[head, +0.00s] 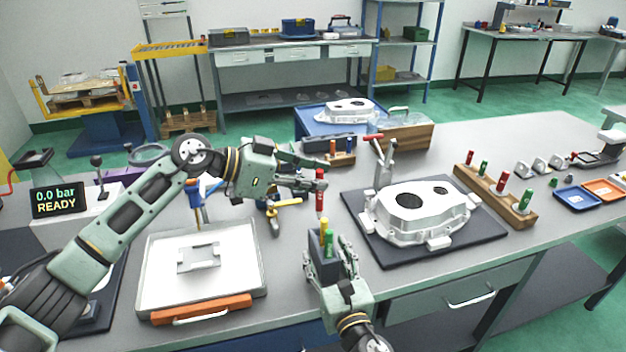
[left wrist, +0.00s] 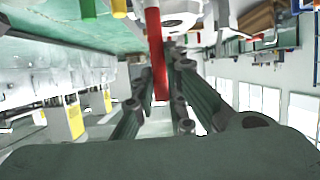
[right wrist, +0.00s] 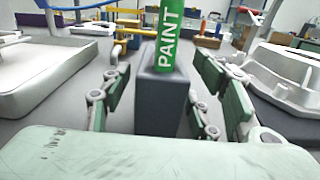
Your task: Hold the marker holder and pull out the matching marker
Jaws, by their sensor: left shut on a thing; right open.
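A dark grey marker holder (head: 316,262) stands upright near the table's front edge. A yellow marker (head: 324,226) and a green marker (head: 329,244) stand in it. My left gripper (head: 318,183) is shut on a red marker (head: 320,201) and holds it upright above the holder. The red marker also runs between the fingers in the left wrist view (left wrist: 153,40). My right gripper (right wrist: 160,72) is open, its fingers on both sides of the holder (right wrist: 160,108) with gaps showing. The green marker (right wrist: 167,38) reads "PAINT" there.
A silver case (head: 160,265) with an orange handle lies left.

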